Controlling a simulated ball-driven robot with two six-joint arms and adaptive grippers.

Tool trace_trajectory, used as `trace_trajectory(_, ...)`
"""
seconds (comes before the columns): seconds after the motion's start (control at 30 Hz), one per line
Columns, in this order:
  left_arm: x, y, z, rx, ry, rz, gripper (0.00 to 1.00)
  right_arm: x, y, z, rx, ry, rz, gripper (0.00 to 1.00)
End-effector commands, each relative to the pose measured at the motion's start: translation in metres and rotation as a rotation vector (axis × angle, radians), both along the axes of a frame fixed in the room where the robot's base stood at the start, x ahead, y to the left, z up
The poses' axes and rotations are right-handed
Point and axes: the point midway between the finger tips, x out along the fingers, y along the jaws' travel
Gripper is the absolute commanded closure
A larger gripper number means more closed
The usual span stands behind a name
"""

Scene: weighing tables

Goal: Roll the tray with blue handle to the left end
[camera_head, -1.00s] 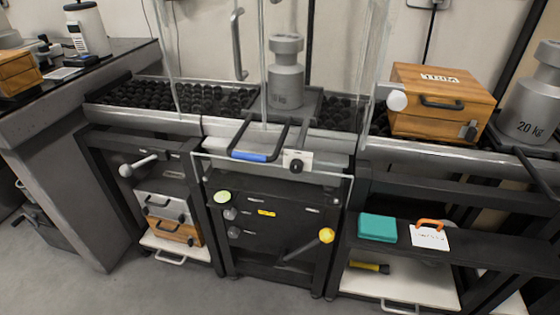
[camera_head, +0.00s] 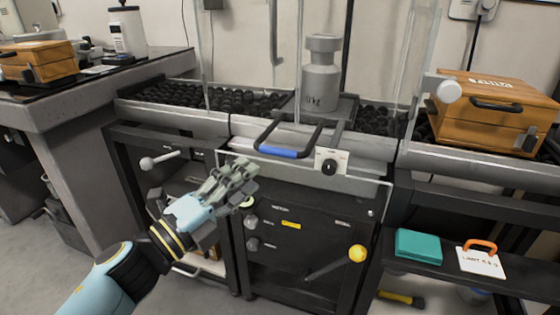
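The tray (camera_head: 347,107) sits on the roller bed behind clear panels and carries a grey cylindrical weight (camera_head: 321,78). Its dark handle frame reaches forward over the front edge, with a blue grip (camera_head: 282,152) at the front. My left gripper (camera_head: 249,175) is in front of the bench, below and left of the blue grip in the picture. Its fingers look apart and empty, and it does not appear to touch the handle. My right gripper is not in view.
Black rollers (camera_head: 205,98) lie bare left of the tray, with more (camera_head: 382,118) to its right. A white-plated knob (camera_head: 330,166) is close right of the grip. A wooden box (camera_head: 490,115) stands at the right. Clear upright panels rise around the weight.

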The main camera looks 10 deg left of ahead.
Motion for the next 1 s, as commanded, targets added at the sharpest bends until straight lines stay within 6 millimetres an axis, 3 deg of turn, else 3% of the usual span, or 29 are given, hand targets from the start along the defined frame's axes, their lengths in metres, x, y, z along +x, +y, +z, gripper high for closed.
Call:
trace_trajectory(0.3,0.051,-0.035,0.012,-0.005,0.001,0.002,0.64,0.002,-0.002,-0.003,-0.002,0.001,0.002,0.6)
trace_trajectory(0.5,0.072,-0.05,0.016,-0.004,0.002,0.001,0.64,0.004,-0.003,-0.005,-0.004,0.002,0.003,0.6)
trace_trajectory(0.87,0.076,-0.053,0.017,-0.004,0.004,0.002,0.64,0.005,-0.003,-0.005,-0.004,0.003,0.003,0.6)
trace_trajectory(1.0,0.076,-0.053,0.017,-0.004,0.004,0.002,0.81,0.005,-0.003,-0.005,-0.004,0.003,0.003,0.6)
